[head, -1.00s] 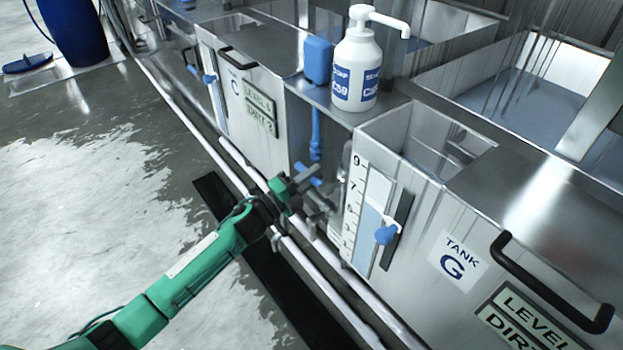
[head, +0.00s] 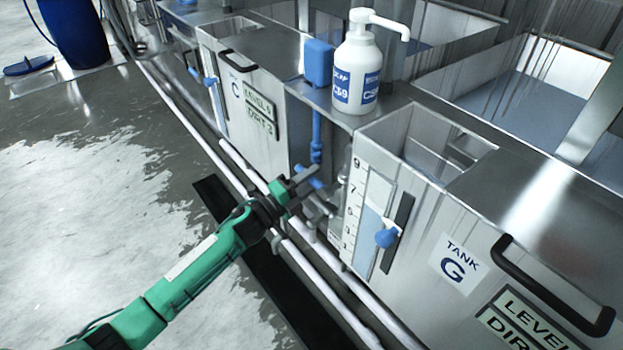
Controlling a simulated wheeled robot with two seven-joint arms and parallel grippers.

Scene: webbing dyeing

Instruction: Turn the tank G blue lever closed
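Tank G (head: 425,215) is the steel tank at right, with a white label bearing a blue G. A blue lever (head: 314,183) sits on the pipework in the gap just left of tank G, partly hidden by my gripper. A blue knob (head: 387,237) also sits on the front of tank G beside its level scale. My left gripper (head: 308,180), on a green arm, has its grey fingers at the blue lever, overlapping it in the picture. I cannot tell whether they touch it or whether they are open or shut. My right gripper is out of view.
A white pump bottle (head: 357,75) and a blue box (head: 318,62) stand on the ledge above the gap. Tank C (head: 245,110) is left of it. Pale pipes (head: 318,275) run low along the tank fronts.

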